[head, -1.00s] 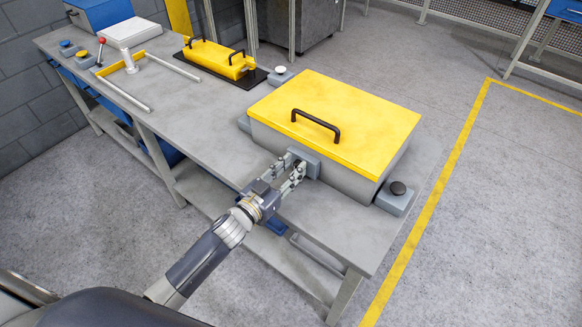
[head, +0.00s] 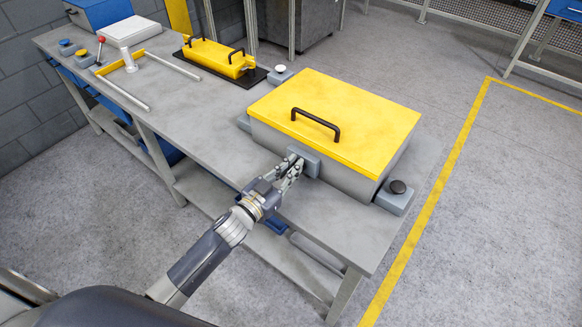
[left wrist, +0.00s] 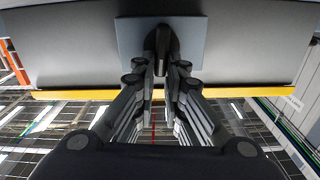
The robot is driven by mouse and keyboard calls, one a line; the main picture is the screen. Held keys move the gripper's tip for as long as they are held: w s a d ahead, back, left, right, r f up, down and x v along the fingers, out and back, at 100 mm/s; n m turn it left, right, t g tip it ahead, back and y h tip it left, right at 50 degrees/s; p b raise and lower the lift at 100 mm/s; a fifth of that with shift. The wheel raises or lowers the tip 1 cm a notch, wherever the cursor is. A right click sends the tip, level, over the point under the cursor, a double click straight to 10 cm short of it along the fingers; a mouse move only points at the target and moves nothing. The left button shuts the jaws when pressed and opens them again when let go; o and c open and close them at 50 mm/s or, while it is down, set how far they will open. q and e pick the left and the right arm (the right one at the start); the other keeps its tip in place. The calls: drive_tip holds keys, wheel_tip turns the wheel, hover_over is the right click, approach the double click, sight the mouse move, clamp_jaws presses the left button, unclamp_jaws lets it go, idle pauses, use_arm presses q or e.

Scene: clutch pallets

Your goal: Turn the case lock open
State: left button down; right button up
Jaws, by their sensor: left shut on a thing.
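The case (head: 322,135) has a yellow lid (head: 345,112) with a black handle (head: 316,124) and a grey body, and sits at the right end of the table. The lid is down. A grey lock plate (head: 308,160) is on its front wall; it also shows in the left wrist view (left wrist: 193,35). The dark lock knob (left wrist: 161,42) stands out from the plate, mostly hidden by fingers in the head view. My left gripper (head: 295,162) is shut on the knob, its fingers on both sides of it in the left wrist view (left wrist: 160,72). My right gripper is not in view.
The grey table (head: 205,120) also bears a yellow block with black handles (head: 217,58) on a dark plate, a red-topped lever (head: 101,45) and a white box (head: 130,31). A black-topped grey block (head: 396,195) sits by the case's right front corner.

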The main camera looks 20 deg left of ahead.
use_arm(q)
drive_tip(key=m, duration=0.4)
drive_tip(key=shift+s+d+f, duration=0.15)
drive_tip(key=shift+d+f, duration=0.05)
drive_tip(key=shift+d, duration=0.2)
drive_tip(key=m, duration=0.1)
drive_tip(key=m+b, duration=0.1)
drive_tip(key=m, duration=0.1)
drive_tip(key=shift+s+d+f+m, duration=0.1)
drive_tip(key=shift+d+f+m, duration=0.2)
drive_tip(key=shift+m, duration=0.1)
drive_tip(key=m, duration=0.1)
drive_tip(key=m+b, duration=0.1)
drive_tip(key=m, duration=0.1)
drive_tip(key=m+b, duration=0.1)
drive_tip(key=shift+s+d+f+m, duration=0.1)
drive_tip(key=shift+d+f+m, duration=0.2)
drive_tip(key=shift+f, duration=0.1)
drive_tip(key=m, duration=0.2)
drive_tip(key=m+b, duration=0.1)
drive_tip(key=shift+f+m, duration=0.35)
drive_tip(key=shift+m, duration=0.05)
drive_tip(key=shift+m+b, duration=0.3)
drive_tip(key=shift+b, duration=0.05)
drive_tip(key=shift+f, duration=0.1)
drive_tip(key=c, duration=1.7)
unclamp_jaws()
drive_tip(key=shift+o, duration=0.2)
